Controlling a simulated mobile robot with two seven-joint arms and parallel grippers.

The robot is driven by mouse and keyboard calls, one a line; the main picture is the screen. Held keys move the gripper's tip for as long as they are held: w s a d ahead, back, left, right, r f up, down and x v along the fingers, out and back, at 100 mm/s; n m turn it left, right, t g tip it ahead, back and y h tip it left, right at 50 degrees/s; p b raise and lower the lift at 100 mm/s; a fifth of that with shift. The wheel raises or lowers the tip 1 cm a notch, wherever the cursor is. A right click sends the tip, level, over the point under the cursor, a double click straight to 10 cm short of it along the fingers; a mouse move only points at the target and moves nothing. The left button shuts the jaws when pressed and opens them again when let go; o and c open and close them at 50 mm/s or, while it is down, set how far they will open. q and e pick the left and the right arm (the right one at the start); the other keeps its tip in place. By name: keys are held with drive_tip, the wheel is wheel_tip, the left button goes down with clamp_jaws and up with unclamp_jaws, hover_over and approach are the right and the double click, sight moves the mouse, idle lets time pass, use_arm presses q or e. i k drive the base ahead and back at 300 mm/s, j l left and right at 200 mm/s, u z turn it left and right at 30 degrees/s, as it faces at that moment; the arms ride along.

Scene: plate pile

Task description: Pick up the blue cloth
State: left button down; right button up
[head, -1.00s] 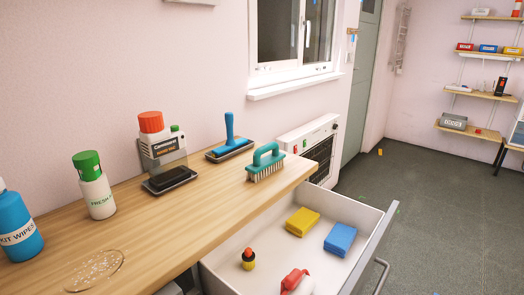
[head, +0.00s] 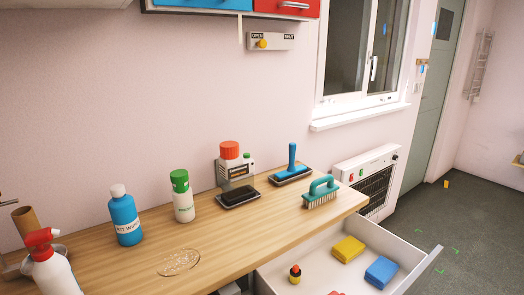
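The blue cloth (head: 381,272) is a folded, flat block lying in the open white drawer (head: 411,250), at its right side. A similar yellow cloth (head: 348,249) lies just left of it and farther back, apart from it. Neither of my grippers shows in the head view, so I cannot see whether they are open or shut.
The wooden counter (head: 225,245) holds a spray bottle (head: 47,262), a blue bottle (head: 126,215), a green-capped can (head: 182,196), a teal brush (head: 321,192) and a wet patch (head: 179,262). A small red-topped item (head: 295,273) is in the drawer.

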sight(379, 273)
drive_tip(key=l+z, duration=0.15)
drive_tip(key=z, duration=0.3)
drive_tip(key=l+z, duration=0.1)
drive_tip(key=z, duration=0.4)
